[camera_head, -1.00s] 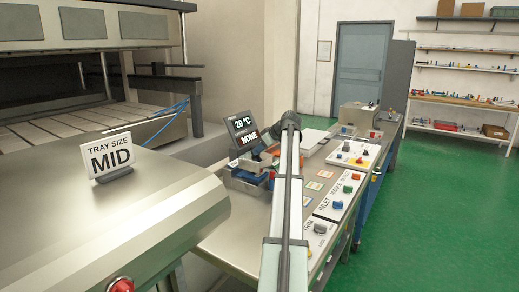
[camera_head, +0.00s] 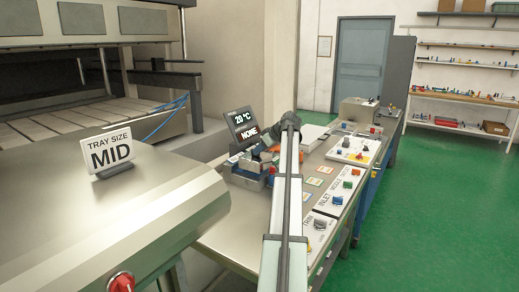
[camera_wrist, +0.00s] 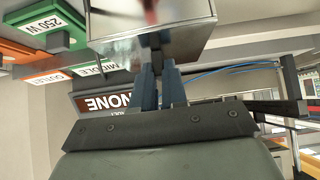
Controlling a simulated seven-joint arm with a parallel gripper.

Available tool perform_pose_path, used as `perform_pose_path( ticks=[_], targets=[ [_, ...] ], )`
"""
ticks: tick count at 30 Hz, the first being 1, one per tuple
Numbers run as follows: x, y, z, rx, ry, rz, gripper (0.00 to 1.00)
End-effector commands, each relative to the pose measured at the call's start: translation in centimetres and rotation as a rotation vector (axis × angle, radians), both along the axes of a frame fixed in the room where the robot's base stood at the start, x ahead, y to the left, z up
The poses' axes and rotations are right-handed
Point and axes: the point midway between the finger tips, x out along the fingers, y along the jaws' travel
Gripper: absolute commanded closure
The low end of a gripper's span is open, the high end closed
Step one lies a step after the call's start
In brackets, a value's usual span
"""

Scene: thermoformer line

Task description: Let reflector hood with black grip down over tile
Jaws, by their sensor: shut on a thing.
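The reflector hood (camera_wrist: 120,32) is a shiny metal box at the top of the wrist view. My gripper (camera_wrist: 160,58) is shut on its black grip (camera_wrist: 162,42), with the two blue-grey fingers close together. In the head view, a silver box-like part (camera_head: 246,178) shows near the display, by the end of my arm; my arm partly hides that spot. I cannot make out a tile under the hood, nor whether the hood touches anything.
A display (camera_head: 242,126) reading 20 °C and NONE stands behind the work spot. Orange and green blocks (camera_wrist: 62,26), one marked 250 W, lie beside the hood. Knob panels (camera_head: 320,225) line the bench's right side. A TRAY SIZE MID sign (camera_head: 109,153) stands left.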

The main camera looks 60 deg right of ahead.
Motion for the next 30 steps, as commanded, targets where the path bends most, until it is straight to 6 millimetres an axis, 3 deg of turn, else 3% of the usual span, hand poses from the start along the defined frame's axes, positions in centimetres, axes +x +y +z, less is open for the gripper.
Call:
perform_pose_path(
  ticks=[30],
  targets=[
    [0.0,0.0,-2.1,0.000,0.000,0.000,1.00]
  ],
)
